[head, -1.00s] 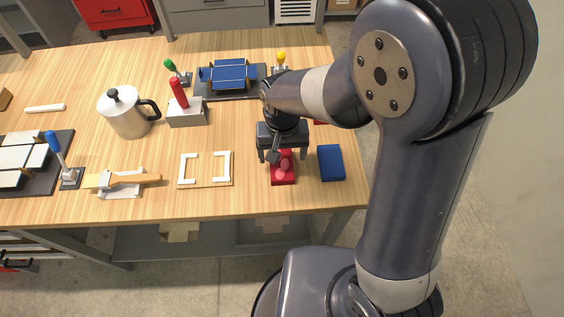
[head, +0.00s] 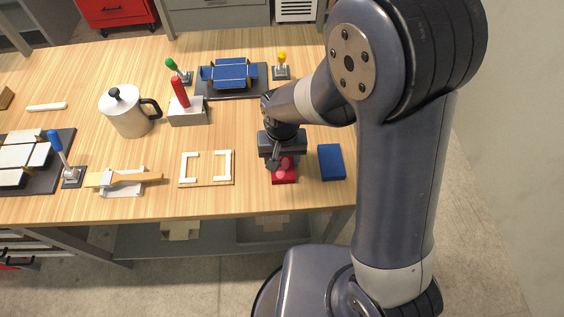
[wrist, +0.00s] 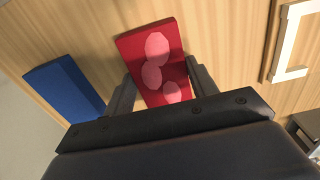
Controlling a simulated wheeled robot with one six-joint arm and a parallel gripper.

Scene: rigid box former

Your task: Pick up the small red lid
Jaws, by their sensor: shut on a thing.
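The small red lid (head: 285,178), a flat red rectangle with pink round spots on top, is at the front right of the wooden table, left of a blue block. My gripper (head: 281,160) is over it, pointing down. In the wrist view the red lid (wrist: 139,50) is between the two fingers of my gripper (wrist: 160,80), which are shut on its sides. The gripper body hides the lid's near end there. I cannot tell whether the lid is clear of the tabletop.
The blue block (head: 331,162) lies close on the right. A wooden plate with white corner brackets (head: 207,181) lies to the left. Behind stand a grey box with a red handle (head: 187,113), a blue-panelled fixture (head: 231,96) and a steel pitcher (head: 127,118).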

